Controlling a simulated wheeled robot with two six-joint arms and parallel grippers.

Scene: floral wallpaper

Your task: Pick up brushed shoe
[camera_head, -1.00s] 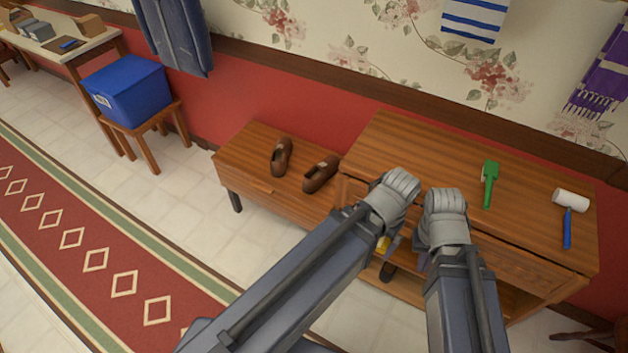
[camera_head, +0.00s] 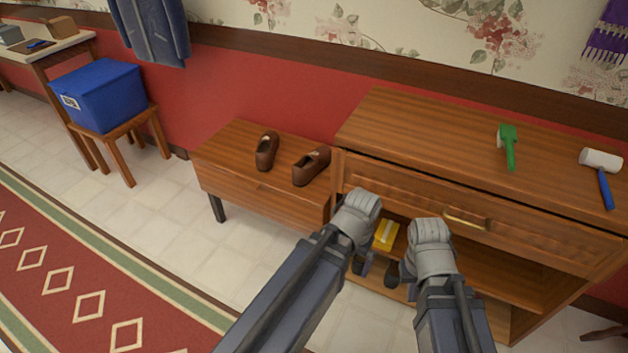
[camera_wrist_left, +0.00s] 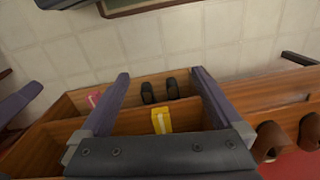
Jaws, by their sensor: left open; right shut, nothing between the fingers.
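Two brown shoes stand on the low wooden bench in the head view, the left one (camera_head: 267,151) and the right one (camera_head: 311,166). They also show at the lower right of the left wrist view, the nearer one (camera_wrist_left: 269,141) and the other (camera_wrist_left: 310,131). I cannot tell which is brushed. Two dark shoes (camera_wrist_left: 160,90) sit in the cabinet's lower part, between my left fingers in the picture. My left gripper (camera_wrist_left: 160,75) is open and empty; its fingers are mostly hidden in the head view. My right gripper (camera_head: 406,270) is shut and empty, in front of the cabinet.
A yellow box (camera_head: 386,235) is on the cabinet shelf. A green brush-like tool (camera_head: 508,148) and a white-headed, blue-handled tool (camera_head: 602,172) lie on the cabinet top (camera_head: 420,125). A blue box (camera_head: 110,95) sits on a stool at left. Open floor lies before the bench.

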